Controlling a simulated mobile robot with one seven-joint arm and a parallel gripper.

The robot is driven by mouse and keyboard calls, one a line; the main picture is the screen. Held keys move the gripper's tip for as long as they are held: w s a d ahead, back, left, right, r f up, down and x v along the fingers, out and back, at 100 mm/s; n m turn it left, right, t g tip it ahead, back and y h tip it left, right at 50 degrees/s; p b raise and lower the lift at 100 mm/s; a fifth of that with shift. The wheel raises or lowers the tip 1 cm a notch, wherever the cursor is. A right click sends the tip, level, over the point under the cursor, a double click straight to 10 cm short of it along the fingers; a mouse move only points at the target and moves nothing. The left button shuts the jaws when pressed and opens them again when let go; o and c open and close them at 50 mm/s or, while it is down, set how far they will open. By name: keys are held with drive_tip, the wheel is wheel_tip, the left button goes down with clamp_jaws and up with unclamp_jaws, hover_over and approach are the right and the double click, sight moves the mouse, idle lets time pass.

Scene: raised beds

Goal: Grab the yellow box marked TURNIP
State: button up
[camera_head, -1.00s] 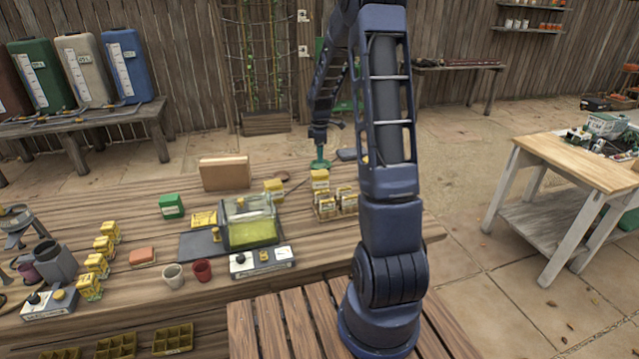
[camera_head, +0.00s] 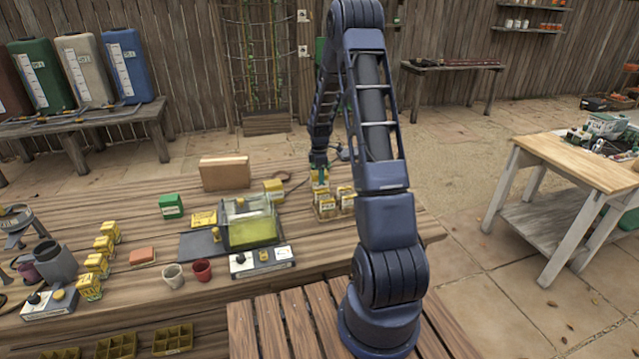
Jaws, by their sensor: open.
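Several small yellow boxes stand on the wooden bench, and I cannot read TURNIP on any of them. One yellow box (camera_head: 320,186) stands at the back of the small tray group, right under my gripper (camera_head: 320,174). My gripper points down with its green fingers at the top of that box; the fingers partly hide it, and I cannot tell whether they touch it. My gripper is open. Other yellow boxes stand in the tray (camera_head: 327,208), one stands alone to the left (camera_head: 274,188), and a row of them stands at the far left (camera_head: 97,264).
My arm hides part of the bench's right side.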

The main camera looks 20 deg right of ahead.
wheel_tip(320, 180, down, 5)
drive_tip(key=shift+f, duration=0.1)
drive_tip(key=shift+c, duration=0.2)
drive_tip(key=c, duration=1.1)
